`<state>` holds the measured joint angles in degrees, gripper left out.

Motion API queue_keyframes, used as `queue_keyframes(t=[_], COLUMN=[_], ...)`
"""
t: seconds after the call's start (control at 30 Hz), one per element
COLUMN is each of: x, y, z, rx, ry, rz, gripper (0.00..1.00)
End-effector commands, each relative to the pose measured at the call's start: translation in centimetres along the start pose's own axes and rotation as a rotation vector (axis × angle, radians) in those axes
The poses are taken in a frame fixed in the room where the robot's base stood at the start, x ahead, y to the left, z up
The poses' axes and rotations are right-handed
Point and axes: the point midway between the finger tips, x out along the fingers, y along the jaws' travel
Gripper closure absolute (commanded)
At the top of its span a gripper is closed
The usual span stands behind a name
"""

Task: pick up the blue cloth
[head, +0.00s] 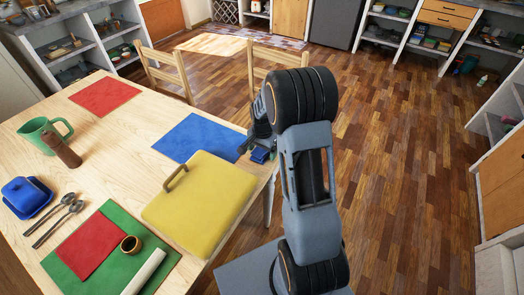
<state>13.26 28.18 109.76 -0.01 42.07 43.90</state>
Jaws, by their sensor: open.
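My gripper (257,150) is open, just right of the blue cloth, by the table's right edge. It is small in view and partly hidden by my arm. A small dark blue piece (262,155) shows at the gripper; I cannot tell whether it is part of the gripper or a separate thing.
Chairs (166,73) stand behind.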

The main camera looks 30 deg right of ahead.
Motion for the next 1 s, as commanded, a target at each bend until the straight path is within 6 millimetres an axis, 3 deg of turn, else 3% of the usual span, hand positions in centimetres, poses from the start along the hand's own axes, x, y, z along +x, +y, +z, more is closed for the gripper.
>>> queue_keyframes(t=[0.57, 0.83, 1.0], x=[0.0, -0.2, -1.4], y=[0.0, 0.0, -0.1], z=[0.0, 0.0, 0.0], rx=[-0.001, -0.001, 0.000], ry=[0.000, 0.001, 0.002], rz=[0.000, -0.001, -0.002], gripper=[0.63, 0.63, 0.63])
